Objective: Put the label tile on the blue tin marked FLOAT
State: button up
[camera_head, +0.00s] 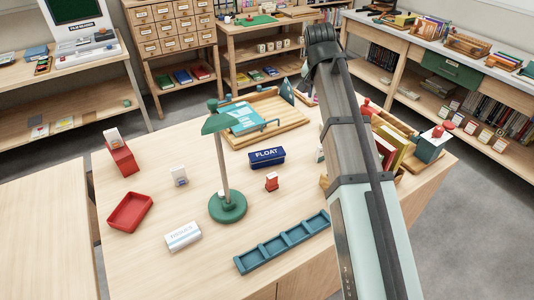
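The blue tin marked FLOAT (266,160) sits near the middle of the table, right of the green lamp; nothing is visible on its top. A small white tile-like piece (180,176) with a bluish mark stands left of the lamp. Another pale piece (111,136) stands on a red block (121,160) at the left. A small red piece (271,181) is in front of the tin. I cannot tell for sure which is the label tile. My arm crosses the right side of the table, its gripper not visible.
The green lamp (228,206) stands left of the tin. A red tray (130,212), a white lettered tin (183,236) and a blue compartment tray (283,243) lie around it. A wooden tray (290,117) is behind; books (396,150) stand right of my arm.

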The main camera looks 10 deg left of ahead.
jog(key=shift+m, duration=0.5)
jog(key=s+d+f, duration=0.1)
jog(key=s+d, duration=0.1)
jog(key=d, duration=0.5)
jog(key=s+d+f, duration=0.2)
jog(key=d, duration=0.5)
jog(key=s+d+f, duration=0.2)
jog(key=s+d, duration=0.1)
jog(key=d, duration=0.4)
jog(key=w+a+f+n+y, duration=0.1)
jog(key=w+a+n, duration=0.15)
jog(key=a, duration=0.55)
jog(key=w+a+f+n+y, duration=0.1)
jog(key=w+a+n, duration=0.15)
jog(key=a, duration=0.65)
jog(key=n+g+y, duration=0.1)
jog(key=n+y, duration=0.1)
jog(key=n, duration=0.5)
send_over(265, 151)
notch_tip(265, 151, down, 3)
jog(key=shift+f, duration=4.9)
jog(key=o, duration=1)
jog(key=shift+f, duration=0.1)
jog(key=shift+o, duration=0.2)
jog(key=v, duration=1.2)
jog(key=shift+d, duration=0.15)
